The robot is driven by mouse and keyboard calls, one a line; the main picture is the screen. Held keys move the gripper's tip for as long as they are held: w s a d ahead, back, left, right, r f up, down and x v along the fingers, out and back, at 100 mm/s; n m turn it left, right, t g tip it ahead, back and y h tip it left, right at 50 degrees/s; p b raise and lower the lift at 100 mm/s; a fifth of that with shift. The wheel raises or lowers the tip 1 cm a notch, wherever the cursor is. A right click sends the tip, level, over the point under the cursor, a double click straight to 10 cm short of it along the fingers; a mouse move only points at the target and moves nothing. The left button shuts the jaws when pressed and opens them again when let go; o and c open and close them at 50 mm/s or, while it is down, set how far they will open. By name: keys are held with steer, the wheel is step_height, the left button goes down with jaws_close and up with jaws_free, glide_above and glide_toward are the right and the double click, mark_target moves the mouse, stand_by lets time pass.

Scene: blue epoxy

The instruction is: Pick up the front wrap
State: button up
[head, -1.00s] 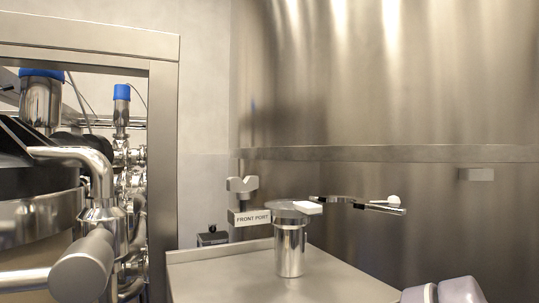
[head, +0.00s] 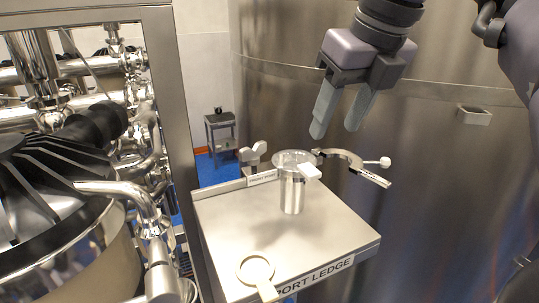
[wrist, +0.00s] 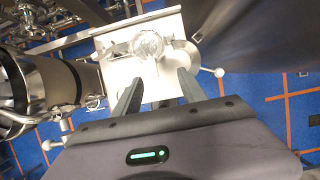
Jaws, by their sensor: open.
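The open hinged metal clamp (head: 350,157), the likely front wrap, is at the right of the front port (head: 292,190), a short steel cylinder with a clear round top. A white block sits by the port's top. My gripper (head: 336,127) is open and empty, above and apart from the clamp. In the wrist view, the clamp (wrist: 190,52) lies beyond my right fingertip, and the port top shows beyond the gap between my fingers (wrist: 160,84).
The steel ledge (head: 225,220) bears the port. A pale ring with a handle (head: 266,290) is at its front edge. A large steel tank wall (head: 440,150) stands close behind. A metal frame (head: 175,110) with pipes and a vessel stands at left.

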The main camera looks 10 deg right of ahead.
mark_target(306, 166)
steer(key=x, duration=0.4)
steer(key=a+b+x, duration=0.1)
steer(key=x, duration=0.3)
steer(key=shift+a+f, duration=0.35)
steer(key=shift+a, duration=0.15)
steer(key=shift+s+a, duration=0.25)
steer(key=shift+c, duration=0.2)
steer(key=shift+w+d, duration=0.1)
steer(key=shift+d, duration=0.2)
steer(key=c, duration=0.7)
jaws_close()
steer(key=shift+a, duration=0.15)
